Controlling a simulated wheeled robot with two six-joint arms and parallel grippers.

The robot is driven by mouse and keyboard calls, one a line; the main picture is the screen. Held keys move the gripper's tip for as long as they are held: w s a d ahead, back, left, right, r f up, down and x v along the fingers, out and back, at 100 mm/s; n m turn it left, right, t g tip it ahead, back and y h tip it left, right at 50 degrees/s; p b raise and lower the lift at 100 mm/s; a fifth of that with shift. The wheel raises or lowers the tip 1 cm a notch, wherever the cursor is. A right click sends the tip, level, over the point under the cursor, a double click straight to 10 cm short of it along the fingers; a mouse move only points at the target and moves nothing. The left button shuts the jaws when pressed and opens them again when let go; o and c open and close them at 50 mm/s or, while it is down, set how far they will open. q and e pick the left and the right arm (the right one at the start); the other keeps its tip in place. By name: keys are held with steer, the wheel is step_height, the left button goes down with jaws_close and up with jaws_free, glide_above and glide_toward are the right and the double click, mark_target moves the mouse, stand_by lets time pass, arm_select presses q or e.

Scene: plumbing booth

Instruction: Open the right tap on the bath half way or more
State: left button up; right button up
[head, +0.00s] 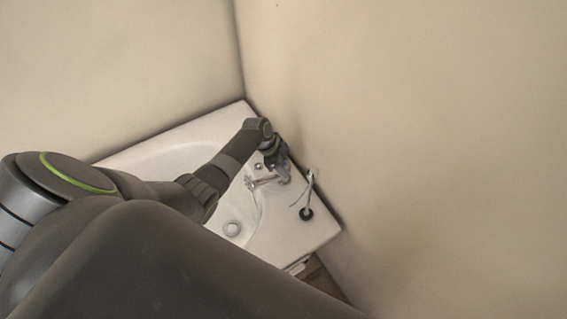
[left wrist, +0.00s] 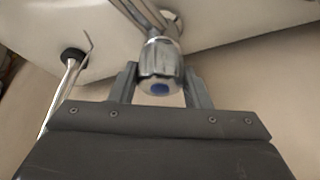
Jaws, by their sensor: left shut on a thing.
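The bath (head: 305,237) is white and stands in the corner, with a chrome tap set and spout (head: 264,181) on its deck. My left gripper (head: 281,168) reaches over the bath to the tap set, and its arm hides part of it. In the left wrist view a chrome tap knob with a blue cap (left wrist: 159,68) sits between the two fingers of my left gripper (left wrist: 160,76). The fingers are shut on the knob from both sides. How far the knob is turned cannot be told. My right gripper is not in view.
A thin chrome rod with a black round base (head: 306,213) stands right of the taps; it also shows at the left in the left wrist view (left wrist: 73,55). Beige walls (head: 420,130) stand close behind the bath.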

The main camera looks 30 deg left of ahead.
arm_select(q)
steer(key=n+t+p, duration=0.1)
steer(key=n+p, duration=0.1)
steer(key=n, duration=0.1)
steer(key=shift+r+y, duration=0.15)
steer(key=shift+y, duration=0.15)
steer(key=n+y+p, duration=0.1)
steer(key=n+p, duration=0.1)
steer(key=n, duration=0.1)
steer(key=shift+d+n+t+p, duration=0.1)
steer(key=shift+n+t+p, duration=0.2)
steer(key=shift+n+t, duration=0.1)
steer(key=n+y+p, duration=0.1)
steer(key=n, duration=0.1)
steer(key=shift+n, duration=0.3)
steer(key=n+y+p, duration=0.1)
steer(key=n, duration=0.1)
steer(key=shift+n, duration=0.4)
steer(key=shift+n+y+p, duration=0.4)
steer(key=shift+n+y, duration=0.1)
steer(key=shift+n, duration=0.4)
steer(key=shift+f+n+y, duration=0.2)
steer(key=shift+n+y, duration=0.1)
steer(key=shift+n, duration=0.6)
steer(key=n+y+b, duration=0.1)
steer(key=n, duration=0.1)
steer(key=shift+n, duration=0.3)
steer(key=shift+n+g+y+b, duration=0.4)
steer(key=shift+n+g+b, duration=0.15)
steer(key=shift+n, duration=1.05)
